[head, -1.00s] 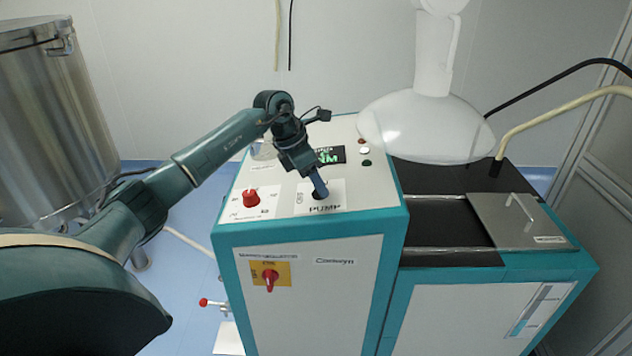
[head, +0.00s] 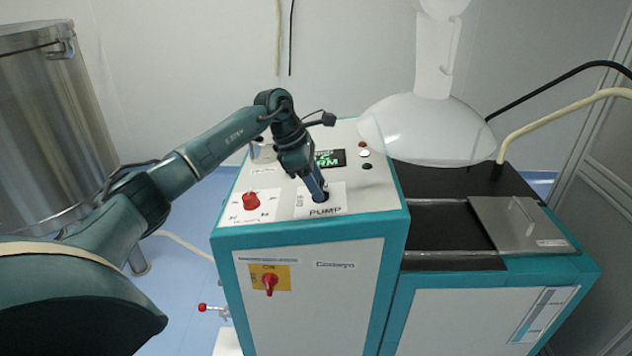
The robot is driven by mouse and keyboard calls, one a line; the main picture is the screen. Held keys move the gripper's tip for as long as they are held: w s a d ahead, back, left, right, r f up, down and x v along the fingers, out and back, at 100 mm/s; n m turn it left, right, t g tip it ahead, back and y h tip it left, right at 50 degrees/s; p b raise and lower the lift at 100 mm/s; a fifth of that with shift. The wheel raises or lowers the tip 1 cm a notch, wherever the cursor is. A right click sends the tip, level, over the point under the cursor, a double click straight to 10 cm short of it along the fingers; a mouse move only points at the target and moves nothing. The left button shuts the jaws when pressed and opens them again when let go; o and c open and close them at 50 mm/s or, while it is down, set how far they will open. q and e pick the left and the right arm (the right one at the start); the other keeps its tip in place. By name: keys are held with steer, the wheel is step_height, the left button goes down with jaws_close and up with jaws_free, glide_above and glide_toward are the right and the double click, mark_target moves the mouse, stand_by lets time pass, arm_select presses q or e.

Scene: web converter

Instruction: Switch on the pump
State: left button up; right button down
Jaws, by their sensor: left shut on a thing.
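The pump switch (head: 322,197) is a dark knob on a white plate marked PUMP (head: 334,207), on the sloping top panel of the teal and white machine. My left gripper (head: 319,193) comes down on it from above and is shut on it. The fingers cover most of the knob, so its pointer is hidden. My right gripper does not show.
A red knob (head: 251,200) sits left of the pump plate. A green display (head: 330,158) and small indicator buttons (head: 365,154) lie behind. A red switch on a yellow plate (head: 270,283) is on the front.

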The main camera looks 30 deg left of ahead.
arm_select(q)
steer(key=shift+c, duration=0.2)
steer(key=o, duration=1)
steer(key=shift+r, duration=0.1)
steer(key=v, duration=1.3)
